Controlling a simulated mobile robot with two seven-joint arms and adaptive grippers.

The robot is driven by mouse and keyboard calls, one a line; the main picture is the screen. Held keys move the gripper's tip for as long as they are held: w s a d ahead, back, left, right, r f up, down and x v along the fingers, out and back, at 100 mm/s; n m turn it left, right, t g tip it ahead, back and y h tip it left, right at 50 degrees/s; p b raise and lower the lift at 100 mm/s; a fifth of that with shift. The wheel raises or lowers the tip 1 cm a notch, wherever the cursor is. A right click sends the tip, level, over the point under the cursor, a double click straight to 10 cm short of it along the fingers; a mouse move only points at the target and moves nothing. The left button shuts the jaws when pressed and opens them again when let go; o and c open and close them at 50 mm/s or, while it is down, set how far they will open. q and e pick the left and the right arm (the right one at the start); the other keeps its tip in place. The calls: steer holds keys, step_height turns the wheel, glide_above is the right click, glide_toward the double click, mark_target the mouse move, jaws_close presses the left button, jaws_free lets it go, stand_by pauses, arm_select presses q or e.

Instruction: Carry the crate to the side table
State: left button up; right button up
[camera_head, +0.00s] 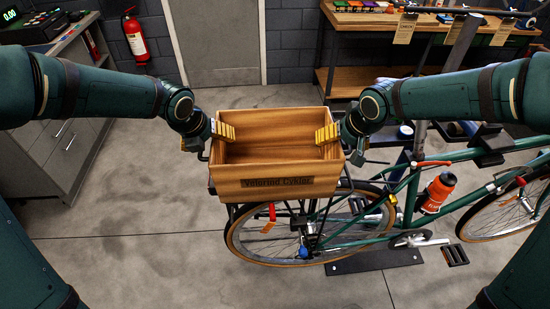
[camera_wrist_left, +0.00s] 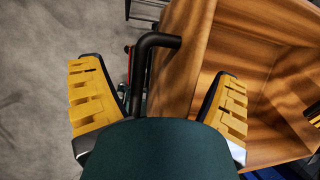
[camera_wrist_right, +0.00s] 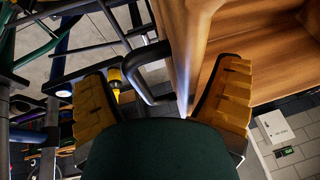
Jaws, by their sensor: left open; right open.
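The crate (camera_head: 275,183) is an open, empty wooden box with dark lettering on its front. It appears to sit upright over the bicycle's rear wheel. My left gripper (camera_head: 215,136) is at its left wall, open, with one yellow finger inside. In the left wrist view, a black bar handle (camera_wrist_left: 158,41) and the crate wall (camera_wrist_left: 180,75) lie between the fingers. My right gripper (camera_head: 338,138) is open at the right wall, one finger inside; the right wrist view shows another black handle (camera_wrist_right: 140,65) between its fingers. I cannot tell which surface is the side table.
The green bicycle (camera_head: 400,205) stands right of and below the crate, with an orange bottle (camera_head: 437,192). A wooden workbench (camera_head: 350,80) is at the back right. A grey cabinet (camera_head: 65,150) stands left. A fire extinguisher (camera_head: 135,38) hangs on the wall. Floor at left is clear.

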arm_select(q)
steer(key=shift+w+f, duration=0.15)
steer(key=shift+f, duration=0.15)
arm_select(e)
steer(key=shift+w+f, duration=0.1)
steer(key=shift+f, duration=0.05)
arm_select(q)
steer(key=c, duration=1.4)
arm_select(e)
steer(key=c, duration=1.4)
arm_select(q)
steer(key=shift+r, duration=0.1)
